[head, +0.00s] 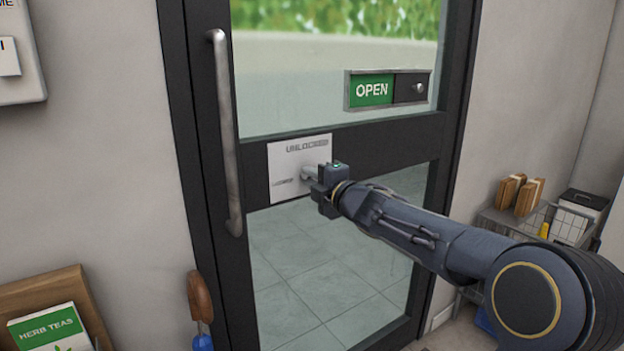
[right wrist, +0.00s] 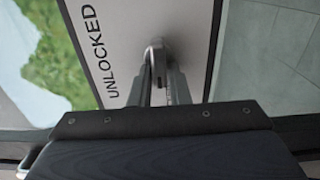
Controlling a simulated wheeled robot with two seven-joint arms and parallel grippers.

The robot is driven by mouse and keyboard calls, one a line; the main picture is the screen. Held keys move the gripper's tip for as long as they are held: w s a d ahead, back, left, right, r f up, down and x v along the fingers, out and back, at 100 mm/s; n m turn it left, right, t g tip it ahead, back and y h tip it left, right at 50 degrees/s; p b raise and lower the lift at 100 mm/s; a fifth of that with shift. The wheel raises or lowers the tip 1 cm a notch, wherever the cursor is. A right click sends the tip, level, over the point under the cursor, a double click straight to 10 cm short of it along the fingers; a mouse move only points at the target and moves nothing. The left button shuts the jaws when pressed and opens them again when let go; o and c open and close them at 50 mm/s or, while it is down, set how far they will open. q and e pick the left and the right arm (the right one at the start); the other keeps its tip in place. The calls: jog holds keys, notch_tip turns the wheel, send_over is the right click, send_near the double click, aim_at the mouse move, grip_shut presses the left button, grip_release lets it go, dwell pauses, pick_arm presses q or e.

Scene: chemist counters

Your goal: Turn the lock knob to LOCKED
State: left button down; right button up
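The white lock plate (head: 285,165) is on the door's dark crossbar, with UNLOCKED printed along its top and a smaller, blurred word at its lower left. The grey lock knob (head: 307,171) stands out from it, partly hidden by my right gripper (head: 313,176). In the right wrist view the knob (right wrist: 156,52) lies between the two fingers of the right gripper (right wrist: 161,82). The fingers sit close against both sides of it, so the gripper looks shut on the knob. Which word the knob points to is hard to tell. My left gripper is not in view.
A vertical metal door handle (head: 228,140) stands left of the plate. A sliding OPEN sign (head: 372,90) is fixed on the glass above. A herb teas box (head: 50,330) in a wooden holder is at the lower left. A wire rack (head: 510,222) stands at the right.

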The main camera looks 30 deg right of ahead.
jog(key=o, duration=0.3)
jog(key=shift+o, duration=0.2)
jog(key=s, duration=0.7)
jog(key=shift+s+d+p, duration=0.3)
jog(key=shift+s+p, duration=0.05)
jog(key=shift+s, duration=0.05)
